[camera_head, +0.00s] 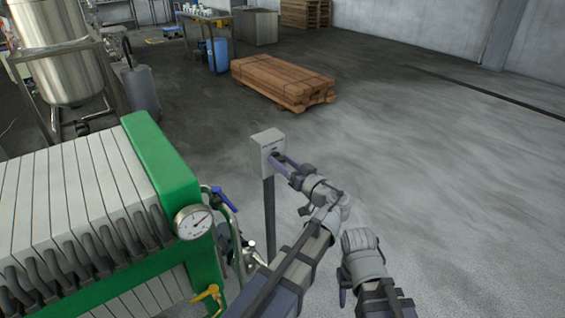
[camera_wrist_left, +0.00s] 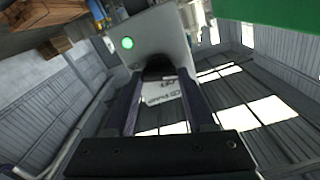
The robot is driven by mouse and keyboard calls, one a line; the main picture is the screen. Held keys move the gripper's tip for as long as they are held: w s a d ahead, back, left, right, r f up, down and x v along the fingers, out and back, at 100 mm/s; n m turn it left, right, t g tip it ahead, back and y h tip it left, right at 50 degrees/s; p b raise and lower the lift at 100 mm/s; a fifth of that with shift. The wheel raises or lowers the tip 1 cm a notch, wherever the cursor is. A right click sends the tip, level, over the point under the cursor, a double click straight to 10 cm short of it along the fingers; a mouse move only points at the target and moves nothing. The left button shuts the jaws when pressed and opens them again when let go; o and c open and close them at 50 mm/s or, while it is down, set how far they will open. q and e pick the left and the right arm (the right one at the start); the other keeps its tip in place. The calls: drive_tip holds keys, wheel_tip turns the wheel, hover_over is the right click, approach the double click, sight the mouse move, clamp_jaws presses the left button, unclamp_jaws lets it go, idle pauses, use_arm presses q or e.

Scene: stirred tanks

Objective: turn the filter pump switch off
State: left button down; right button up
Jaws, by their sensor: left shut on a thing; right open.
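The filter pump switch box (camera_head: 268,146) is a small pale grey box on a dark post, right of the green filter press. My left gripper (camera_head: 279,160) is at the box's right-hand face, its fingers reaching to the switch. In the left wrist view, the box (camera_wrist_left: 165,32) carries a lit green lamp (camera_wrist_left: 127,43). A black switch knob (camera_wrist_left: 158,66) lies between the fingertips of the left gripper (camera_wrist_left: 160,76), which is shut on it. A white label is partly visible below the knob. The knob is hidden in the head view. My right gripper (camera_head: 344,288) is open, low and apart from the box.
The green-framed filter press (camera_head: 165,165) with a round gauge (camera_head: 194,222), a blue-handled valve (camera_head: 223,198) and a yellow-handled valve (camera_head: 208,293) stands close on the left. A stack of timber (camera_head: 282,82) lies behind. The floor on the right is clear.

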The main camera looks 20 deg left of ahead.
use_arm(q)
drive_tip(key=m, duration=0.7)
drive_tip(key=shift+w+f, duration=0.1)
drive_tip(key=m, duration=0.4)
drive_tip(key=shift+d, duration=0.1)
drive_tip(key=shift+f+m, duration=0.15)
drive_tip(key=shift+m, duration=1.65)
drive_tip(key=shift+c, duration=1.2)
unclamp_jaws()
